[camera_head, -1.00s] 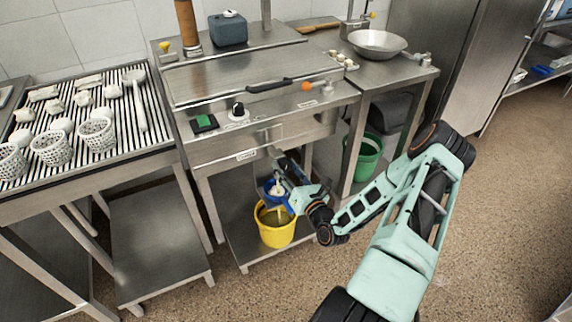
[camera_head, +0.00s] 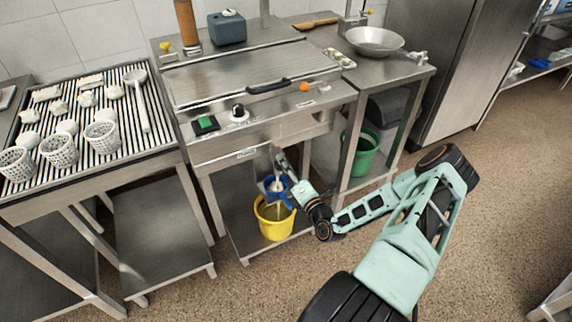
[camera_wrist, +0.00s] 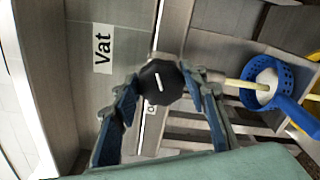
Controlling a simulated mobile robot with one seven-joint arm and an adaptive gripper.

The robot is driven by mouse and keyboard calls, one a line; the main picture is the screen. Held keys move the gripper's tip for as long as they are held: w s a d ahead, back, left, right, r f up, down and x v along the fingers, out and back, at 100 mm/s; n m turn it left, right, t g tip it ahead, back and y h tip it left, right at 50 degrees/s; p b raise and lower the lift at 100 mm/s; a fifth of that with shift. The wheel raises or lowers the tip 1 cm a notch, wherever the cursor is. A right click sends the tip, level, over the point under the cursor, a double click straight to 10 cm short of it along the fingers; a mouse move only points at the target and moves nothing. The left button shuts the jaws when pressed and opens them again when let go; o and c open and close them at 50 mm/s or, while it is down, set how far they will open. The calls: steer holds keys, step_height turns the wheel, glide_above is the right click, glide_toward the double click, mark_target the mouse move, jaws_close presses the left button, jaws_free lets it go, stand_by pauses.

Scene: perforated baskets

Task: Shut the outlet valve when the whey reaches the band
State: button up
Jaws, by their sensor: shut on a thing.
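My gripper (camera_head: 283,160) is under the front of the steel vat (camera_head: 246,155). In the wrist view, its two fingers (camera_wrist: 162,88) are shut around a black knob (camera_wrist: 158,82) with a white line, the valve's handle. A pale yellow stream (camera_wrist: 238,84) runs into a blue strainer (camera_wrist: 284,72) holding something white. The strainer (camera_head: 276,187) sits over a yellow bucket (camera_head: 274,228) on the lower shelf. Yellowish liquid shows inside the bucket. I cannot make out a band or the exact level.
A "Vat" label (camera_wrist: 102,48) is beside the knob. A green bucket (camera_head: 364,155) stands right of the vat's legs. At left, a slatted table (camera_head: 110,160) holds perforated baskets (camera_head: 60,150) and a ladle (camera_head: 138,90). The floor (camera_head: 480,210) at right is clear.

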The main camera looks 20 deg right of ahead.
steer(key=shift+m, duration=0.4)
steer(key=o, duration=1.1)
steer(key=shift+o, duration=0.2)
steer(key=shift+s, duration=0.1)
steer(key=s, duration=1.1)
steer(key=shift+s+d, duration=0.2)
steer(key=shift+s, duration=0.2)
steer(key=shift+a, duration=0.1)
